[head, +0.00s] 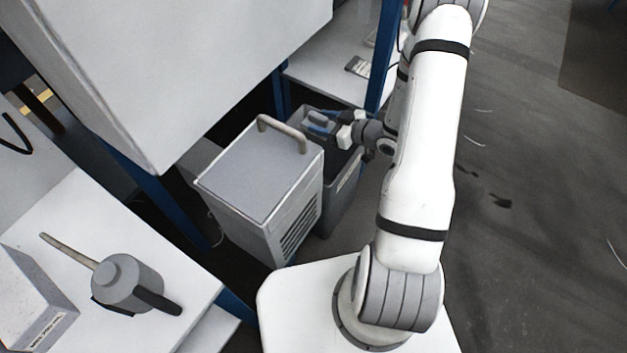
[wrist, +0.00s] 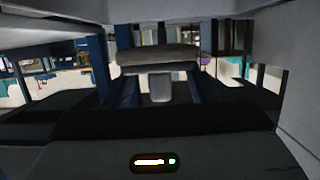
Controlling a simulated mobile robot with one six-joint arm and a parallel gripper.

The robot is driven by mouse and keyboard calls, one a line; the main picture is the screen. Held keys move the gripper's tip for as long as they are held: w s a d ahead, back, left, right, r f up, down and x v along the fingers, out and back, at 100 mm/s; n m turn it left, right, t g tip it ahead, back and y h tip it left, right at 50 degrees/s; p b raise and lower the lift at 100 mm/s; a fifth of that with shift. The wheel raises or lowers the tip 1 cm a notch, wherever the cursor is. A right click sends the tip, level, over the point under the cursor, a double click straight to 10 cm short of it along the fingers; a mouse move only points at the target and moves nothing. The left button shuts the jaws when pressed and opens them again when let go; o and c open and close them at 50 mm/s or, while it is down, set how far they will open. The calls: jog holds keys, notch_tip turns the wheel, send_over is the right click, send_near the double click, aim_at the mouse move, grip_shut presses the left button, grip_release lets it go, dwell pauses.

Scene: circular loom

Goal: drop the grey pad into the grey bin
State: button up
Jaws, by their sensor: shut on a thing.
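The grey pad (head: 317,117) is held at the end of my arm, over the open top of the grey bin (head: 342,190). In the wrist view the pad (wrist: 158,58) is a flat grey plate with a short stem between the fingers. My gripper (head: 322,125) has blue fingers and is shut on the pad; in the wrist view the gripper (wrist: 160,90) shows a finger on each side of the stem. The bin's floor and part of its left side are hidden.
A grey box-like unit (head: 263,180) with a top handle and side vents stands left of the bin. A large pale panel (head: 180,60) hangs above on blue posts. A white table (head: 190,290) with a grey can-like tool (head: 128,282) is at lower left. The floor at right is clear.

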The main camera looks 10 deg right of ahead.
notch_tip(320, 180, down, 4)
jog(key=b, duration=0.3)
jog(key=shift+a+f, duration=0.15)
jog(key=shift+f, duration=0.1)
jog(key=o, duration=1.2)
jog(key=p+v, duration=0.2)
jog(key=v, duration=0.6)
jog(key=shift+p, duration=0.4)
jog(key=shift+w, duration=0.1)
